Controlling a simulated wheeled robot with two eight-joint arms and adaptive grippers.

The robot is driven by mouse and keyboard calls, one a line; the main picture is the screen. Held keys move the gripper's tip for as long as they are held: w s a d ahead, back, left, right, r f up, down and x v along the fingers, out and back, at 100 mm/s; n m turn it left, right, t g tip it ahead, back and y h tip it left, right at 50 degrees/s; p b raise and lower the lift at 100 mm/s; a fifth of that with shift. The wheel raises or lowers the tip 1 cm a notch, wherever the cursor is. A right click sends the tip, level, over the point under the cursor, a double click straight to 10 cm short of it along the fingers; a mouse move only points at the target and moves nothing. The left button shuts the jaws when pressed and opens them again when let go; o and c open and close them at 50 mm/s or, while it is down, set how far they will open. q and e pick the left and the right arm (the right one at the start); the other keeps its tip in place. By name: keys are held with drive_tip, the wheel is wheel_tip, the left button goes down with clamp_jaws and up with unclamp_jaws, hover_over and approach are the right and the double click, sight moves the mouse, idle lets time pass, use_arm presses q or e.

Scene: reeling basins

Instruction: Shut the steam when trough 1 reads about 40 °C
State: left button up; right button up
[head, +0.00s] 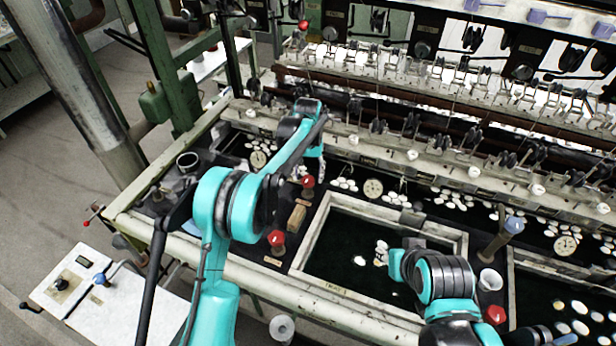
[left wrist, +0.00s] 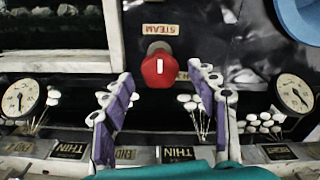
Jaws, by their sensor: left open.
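My left gripper (head: 313,172) hangs over the bench behind the framed trough's left corner, fingers apart and empty. In the left wrist view its two purple-padded fingers (left wrist: 160,85) straddle the line to a red steam knob (left wrist: 158,68), which sits just beyond the tips; contact cannot be told. The knob (head: 307,182) has a white bar, beside an upside-down STEAM label (left wrist: 160,29). A round dial (head: 373,188) stands behind the trough (head: 312,238); it also shows in the left wrist view (left wrist: 20,97). Its figures are too small to read. My right gripper is not visible.
A second dial (head: 258,159) is left of my gripper. White cocoons lie around the dials. Reeling machinery (head: 430,90) fills the back. A white cup (head: 490,280) stands right of the trough.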

sight(308, 179)
use_arm(q)
wheel_tip(308, 179, up, 11)
idle(0.3)
drive_tip(key=shift+f, duration=0.15)
idle(0.6)
